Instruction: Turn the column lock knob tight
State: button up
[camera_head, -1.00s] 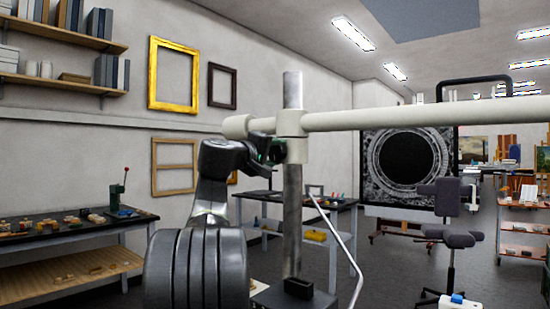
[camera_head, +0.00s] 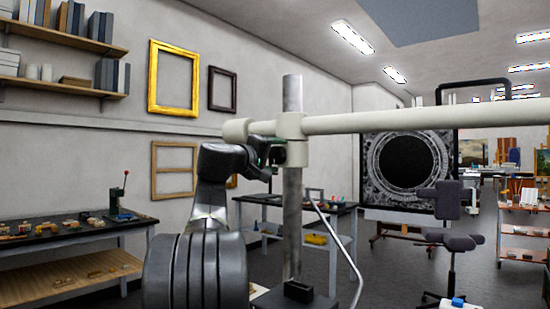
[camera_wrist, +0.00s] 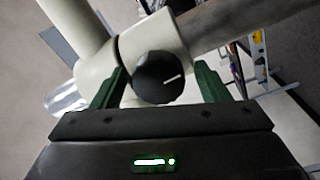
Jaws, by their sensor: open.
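The column lock knob (camera_wrist: 160,77) is a round black knob with a white pointer line, on the cream clamp collar (camera_wrist: 150,37) in the wrist view. My gripper (camera_wrist: 158,88) has two green fingers, open, one on each side of the knob with a visible gap to it. The pointer line slants up to the right. In the head view, the collar (camera_head: 291,126) sits on the upright steel column (camera_head: 292,200) and carries the long cream boom (camera_head: 420,118). My gripper there (camera_head: 268,155) is mostly hidden behind my wrist and the collar, left of the column.
The column rises from a dark base block (camera_head: 298,299). A thin bent white rod (camera_head: 350,258) stands right of it. A dark-topped bench (camera_head: 300,203) is behind, and a stool (camera_head: 450,240) is at the right. Grey floor lies open between them.

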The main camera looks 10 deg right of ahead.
jog(key=b+v, duration=0.1)
jog(key=v, duration=1.2)
jog(key=shift+s+a, duration=0.2)
jog(key=shift+s, duration=0.05)
jog(key=shift+d, duration=0.1)
jog(key=p+x, duration=0.1)
jog(key=x, duration=1.2)
jog(key=shift+w+d, duration=0.2)
jog(key=shift+w, duration=0.1)
